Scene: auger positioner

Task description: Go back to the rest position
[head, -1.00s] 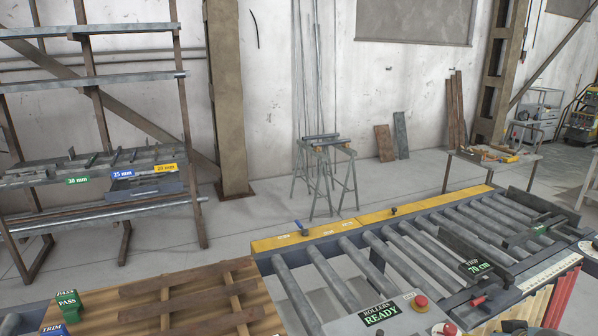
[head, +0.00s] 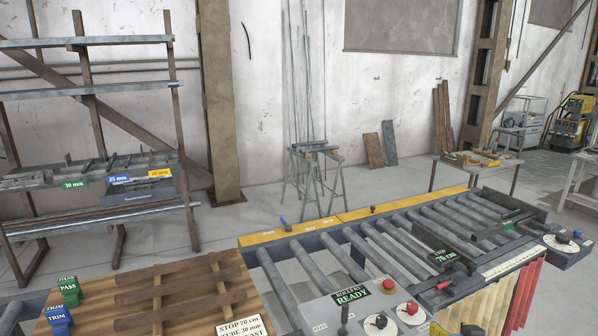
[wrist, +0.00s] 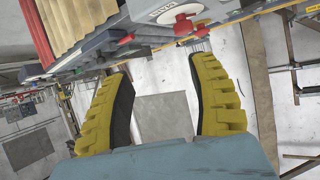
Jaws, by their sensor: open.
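My gripper (wrist: 157,75) shows in the wrist view with its two yellow, ribbed fingers spread apart. Nothing is held between them; wall and floor show through the gap. The roller table's edge, with a red knob (wrist: 184,24) on it, appears beyond the fingertips, apart from them. The roller table (head: 284,270) stands in front of me with bare rollers and a green "READY" sign (head: 351,295).
A stop labelled 70 cm (head: 445,256) sits on the roller table. Slatted brown bars (head: 180,292) lie at the lower left beside PASS (head: 69,290) and TRIM (head: 58,318) blocks. A rack (head: 90,90) stands at the left. Open floor lies behind the table.

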